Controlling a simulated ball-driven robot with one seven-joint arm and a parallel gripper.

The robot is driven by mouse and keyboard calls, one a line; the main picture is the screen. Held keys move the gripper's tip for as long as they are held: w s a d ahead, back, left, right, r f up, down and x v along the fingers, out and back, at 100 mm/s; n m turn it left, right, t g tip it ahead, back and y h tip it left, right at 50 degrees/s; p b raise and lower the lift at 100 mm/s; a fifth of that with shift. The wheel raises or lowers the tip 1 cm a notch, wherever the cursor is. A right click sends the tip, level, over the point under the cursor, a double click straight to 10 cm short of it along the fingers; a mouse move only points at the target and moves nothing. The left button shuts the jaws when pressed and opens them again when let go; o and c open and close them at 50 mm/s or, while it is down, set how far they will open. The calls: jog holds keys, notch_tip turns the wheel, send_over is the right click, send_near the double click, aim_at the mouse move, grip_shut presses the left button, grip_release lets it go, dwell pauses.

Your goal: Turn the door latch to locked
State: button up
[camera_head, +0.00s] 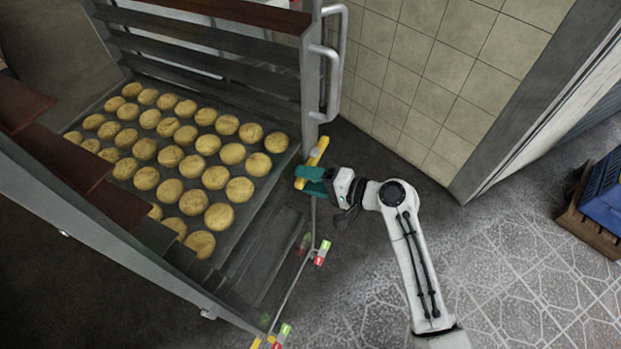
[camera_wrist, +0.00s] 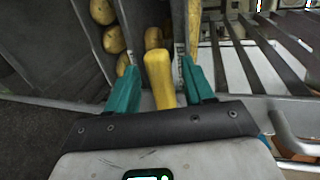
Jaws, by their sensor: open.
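A yellow latch handle (camera_head: 318,150) is on the edge of the metal rack-like frame, below a curved metal grab bar. My gripper (camera_head: 311,181), with teal fingers, is at the lower end of this handle. In the wrist view the yellow handle (camera_wrist: 160,80) lies between the two open fingers of my gripper (camera_wrist: 159,72). A gap shows at the right finger; whether the left finger touches the handle I cannot tell. The handle's far end and its pivot are hard to make out.
A tray of several round buns (camera_head: 205,145) is left of my gripper. The grab bar (camera_head: 333,75) stands above it. Small green and red markers (camera_head: 322,253) are below. A tiled wall (camera_head: 420,60) is to the right, with open floor (camera_head: 510,270) and a blue crate (camera_head: 603,190) beyond.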

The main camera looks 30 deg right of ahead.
grip_shut()
jog(key=shift+f, duration=0.15)
dwell(0.5)
notch_tip(320, 180, down, 6)
jog(key=w+d+n+t+h+b, duration=0.2)
jog(key=n+b, duration=0.7)
jog(key=b, duration=1)
jog(key=shift+d+f+n+t, duration=0.25)
jog(key=shift+d+n+t, duration=0.05)
jog(key=shift+t, duration=0.3)
grip_release()
